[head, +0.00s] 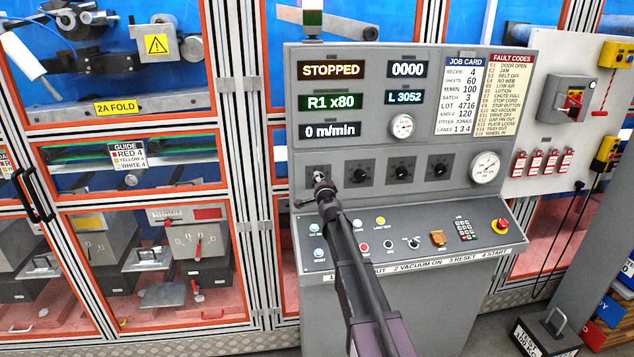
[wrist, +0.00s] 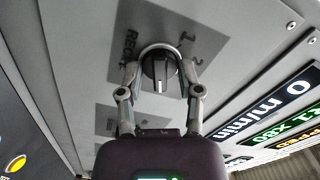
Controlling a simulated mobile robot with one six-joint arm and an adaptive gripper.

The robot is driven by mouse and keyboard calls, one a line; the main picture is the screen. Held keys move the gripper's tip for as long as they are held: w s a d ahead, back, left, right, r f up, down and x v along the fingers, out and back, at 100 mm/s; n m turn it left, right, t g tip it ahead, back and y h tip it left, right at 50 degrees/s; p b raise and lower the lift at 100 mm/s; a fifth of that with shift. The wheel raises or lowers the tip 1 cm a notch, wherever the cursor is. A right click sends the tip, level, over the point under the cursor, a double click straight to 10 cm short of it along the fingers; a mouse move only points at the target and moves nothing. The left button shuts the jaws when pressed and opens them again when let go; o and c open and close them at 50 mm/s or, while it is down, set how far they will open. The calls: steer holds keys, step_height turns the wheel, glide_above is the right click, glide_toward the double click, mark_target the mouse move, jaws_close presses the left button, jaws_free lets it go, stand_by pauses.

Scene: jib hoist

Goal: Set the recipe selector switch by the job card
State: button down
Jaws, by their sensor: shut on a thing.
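The recipe selector switch (wrist: 158,74) is a black knob on a grey plate marked RECIPE in the wrist view, with numerals 1 and 2 showing beside it. My gripper (wrist: 160,62) is shut on the knob, one finger at each side. A pale line shows on the knob; I cannot tell for sure which numeral it points to. In the head view my gripper (head: 320,180) hides the switch. The job card (head: 464,97) reads RECIPE 4. The green display (head: 331,102) reads R1 x80.
Other selector knobs (head: 403,173) stand in a row to the right. Below is a sloped desk (head: 345,247) with buttons and a red stop button (head: 501,225). Another display (head: 332,69) reads STOPPED. A fault code list (head: 508,100) is beside the job card.

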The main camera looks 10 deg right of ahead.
steer(key=shift+m, duration=0.3)
steer(key=shift+c, duration=1.4)
jaws_free()
steer(key=shift+s, duration=0.1)
steer(key=s, duration=1.1)
steer(key=shift+s, duration=0.4)
